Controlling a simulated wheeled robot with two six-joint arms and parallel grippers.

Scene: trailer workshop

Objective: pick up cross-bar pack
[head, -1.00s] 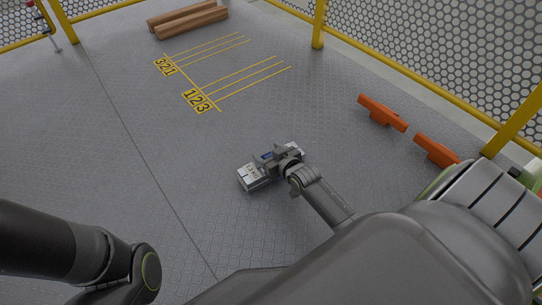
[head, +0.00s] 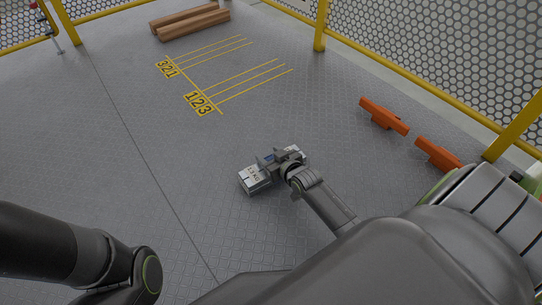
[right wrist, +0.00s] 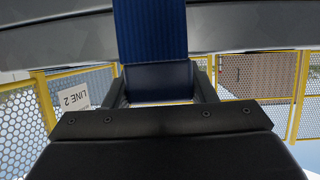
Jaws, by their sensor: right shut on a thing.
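The cross-bar pack (head: 255,180) is a short, pale bundle with printed markings and a blue band around its middle. It is in the middle of the head view, at or just above the floor; I cannot tell whether it touches. My right gripper (head: 272,160) is over its middle from above, shut on the blue band, and hides part of the pack. In the right wrist view the blue band (right wrist: 150,35) runs between the fingers, with the grey bars (right wrist: 240,30) across the top. My left arm shows at the lower left, but its gripper is out of view.
Two orange blocks (head: 384,116) (head: 437,154) lie on the floor at the right. Brown beams (head: 192,22) lie at the back. Yellow floor lines with numbers (head: 198,103) are painted beyond the pack. Yellow-framed mesh fencing (head: 430,50) borders the floor. The floor around the pack is clear.

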